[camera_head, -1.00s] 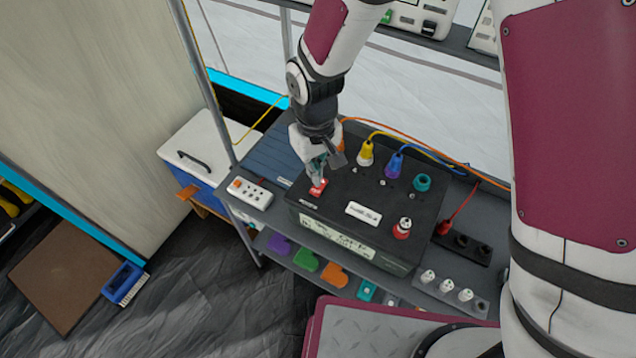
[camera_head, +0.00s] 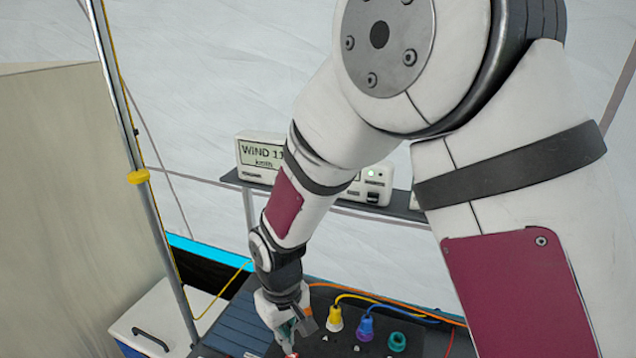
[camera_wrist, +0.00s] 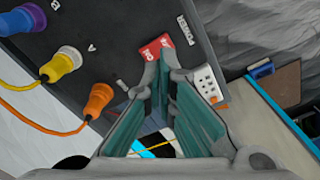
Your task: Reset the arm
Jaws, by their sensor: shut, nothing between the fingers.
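My gripper (camera_head: 290,340) is at the bottom of the head view, low over the black power box (camera_head: 350,347). In the wrist view its two teal-lined fingers (camera_wrist: 162,80) come together at the tips with nothing between them. The tips are close to a red switch (camera_wrist: 155,47) beside the word POWER on the box. I cannot tell whether they touch it. My arm reaches down from the upper right of the head view, bent at the elbow.
A shelf (camera_head: 400,212) with a wind display (camera_head: 257,155) is behind my arm. A metal pole (camera_head: 140,170) and white cooler lid (camera_head: 158,318) are left.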

